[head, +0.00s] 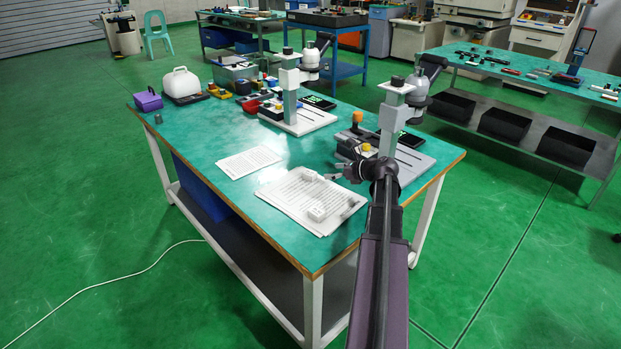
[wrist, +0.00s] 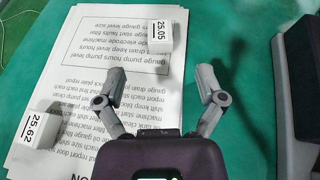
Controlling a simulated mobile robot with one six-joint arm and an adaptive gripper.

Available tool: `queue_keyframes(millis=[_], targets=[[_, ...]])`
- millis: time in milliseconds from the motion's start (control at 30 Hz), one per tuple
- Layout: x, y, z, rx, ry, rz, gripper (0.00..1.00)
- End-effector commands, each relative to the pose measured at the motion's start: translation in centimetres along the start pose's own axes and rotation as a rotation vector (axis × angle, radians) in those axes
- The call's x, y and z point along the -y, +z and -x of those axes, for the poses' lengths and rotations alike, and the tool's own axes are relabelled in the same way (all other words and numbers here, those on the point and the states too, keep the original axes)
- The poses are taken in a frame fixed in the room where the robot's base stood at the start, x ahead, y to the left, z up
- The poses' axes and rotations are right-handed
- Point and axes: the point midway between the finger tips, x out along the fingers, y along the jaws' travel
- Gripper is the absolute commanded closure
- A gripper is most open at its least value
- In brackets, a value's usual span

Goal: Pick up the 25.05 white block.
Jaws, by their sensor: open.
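The white block marked 25.05 (wrist: 159,37) stands near the top centre of the wrist view, on the printed sheets (wrist: 75,85). In the head view it appears to be the small white block (head: 309,175) at the far part of the sheets. My gripper (wrist: 160,78) is open and empty, its fingers spread wide. The 25.05 block is ahead of the fingertips, roughly centred between them and apart from them. In the head view my gripper (head: 333,178) is over the right edge of the sheets, just right of this block.
A second white block, marked 25.62 (wrist: 40,122), stands left of my gripper; it also shows in the head view (head: 317,213). A grey stand base (wrist: 300,85) is at the right. Another sheet (head: 249,162) lies farther left on the green table (head: 205,155).

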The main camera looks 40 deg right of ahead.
Motion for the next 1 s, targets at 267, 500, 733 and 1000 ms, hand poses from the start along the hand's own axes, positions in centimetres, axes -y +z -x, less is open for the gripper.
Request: queue_keyframes(millis=[267, 500, 733, 1000], targets=[[0.0, -0.2, -4.1, 0.000, 0.002, 0.000, 0.11], [-0.1, 0.0, -5.1, 0.000, 0.001, 0.000, 0.11], [-0.1, 0.0, -5.1, 0.000, 0.002, 0.001, 0.11], [-0.1, -0.3, -6.5, -0.001, 0.004, 0.001, 0.11]])
